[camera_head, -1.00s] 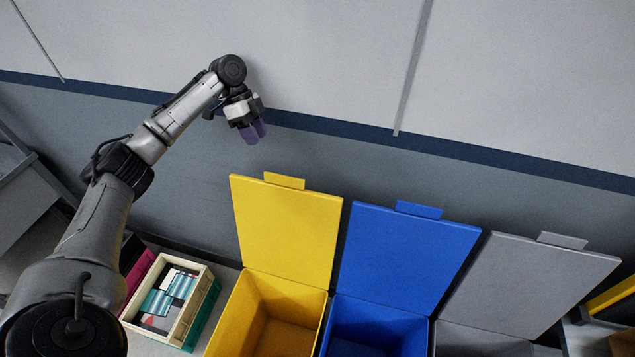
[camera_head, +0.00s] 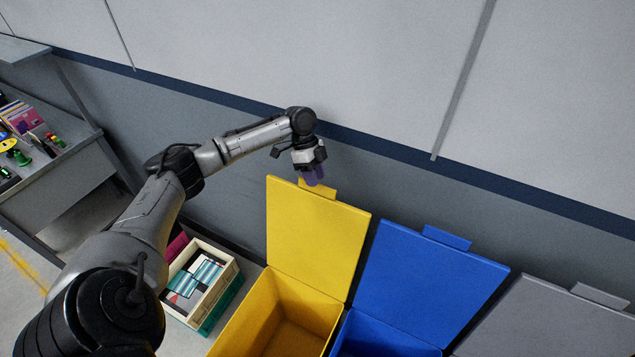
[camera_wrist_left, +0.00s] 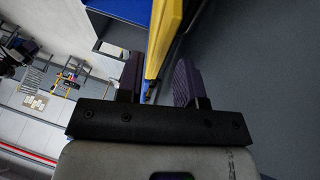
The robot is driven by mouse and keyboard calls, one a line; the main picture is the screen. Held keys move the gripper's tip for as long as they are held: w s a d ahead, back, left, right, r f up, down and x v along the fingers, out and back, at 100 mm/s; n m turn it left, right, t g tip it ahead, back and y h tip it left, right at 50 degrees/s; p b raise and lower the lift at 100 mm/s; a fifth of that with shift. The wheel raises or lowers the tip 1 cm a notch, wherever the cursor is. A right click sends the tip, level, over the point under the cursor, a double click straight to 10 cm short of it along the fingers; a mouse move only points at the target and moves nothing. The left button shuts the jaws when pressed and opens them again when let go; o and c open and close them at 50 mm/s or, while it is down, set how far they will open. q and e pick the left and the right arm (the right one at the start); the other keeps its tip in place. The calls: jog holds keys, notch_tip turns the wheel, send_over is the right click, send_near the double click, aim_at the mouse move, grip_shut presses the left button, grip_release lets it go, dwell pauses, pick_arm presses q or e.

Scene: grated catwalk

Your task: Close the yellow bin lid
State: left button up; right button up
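The yellow bin (camera_head: 245,325) stands with its yellow lid (camera_head: 317,235) raised upright near the wall. A small tab (camera_head: 318,188) sticks up from the lid's top edge. My left gripper (camera_head: 314,180) is at this tab, pointing down, and its purple fingers partly cover it. In the left wrist view, the two fingers of my left gripper (camera_wrist_left: 160,85) are apart, with the yellow lid (camera_wrist_left: 163,40) reaching down between them. I cannot tell whether either finger touches it. My right gripper is not in view.
A blue bin with an open lid (camera_head: 425,275) and a grey open lid (camera_head: 545,315) stand to the right. A box of teal items (camera_head: 233,265) lies left of the yellow bin. A bench (camera_head: 65,160) with small objects is at far left. The wall is close behind the lids.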

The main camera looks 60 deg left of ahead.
pick_arm(q)
jog(key=shift+x, duration=1.45)
grip_shut()
